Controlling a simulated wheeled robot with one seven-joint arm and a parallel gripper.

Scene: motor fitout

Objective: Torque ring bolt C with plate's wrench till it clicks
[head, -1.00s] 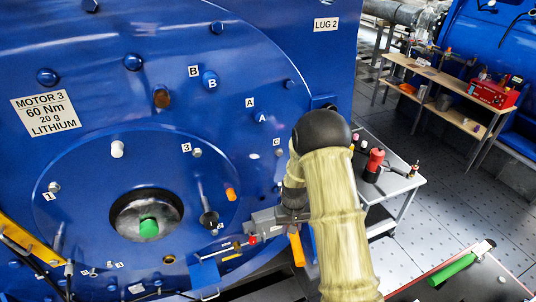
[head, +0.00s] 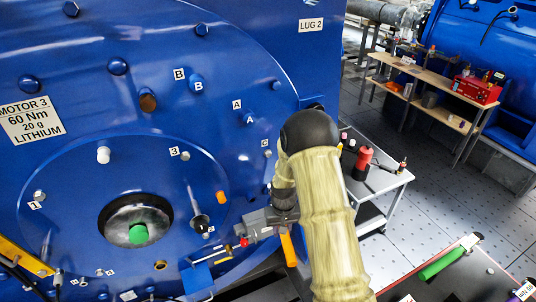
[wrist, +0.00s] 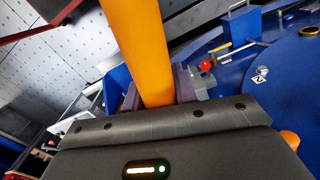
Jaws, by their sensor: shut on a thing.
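My gripper (head: 272,220) is shut on an orange bar-shaped handle (head: 288,249), which hangs down just left of my forearm. In the wrist view the handle (wrist: 138,50) runs up between the two fingers; the rest of the tool is hidden. The label C (head: 266,143) and a small bolt by it (head: 268,155) are on the blue motor ring, above the gripper and left of my elbow. The gripper is apart from that bolt. Bolts A (head: 249,121) and B (head: 197,86) are further up the ring.
A red knob (head: 244,242) and a blue bracket (head: 197,279) are close left of the gripper. A green-handled tool (head: 449,257) lies on a surface at lower right. A grey cart (head: 385,180) with bottles stands right of my arm; open floor lies beyond it.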

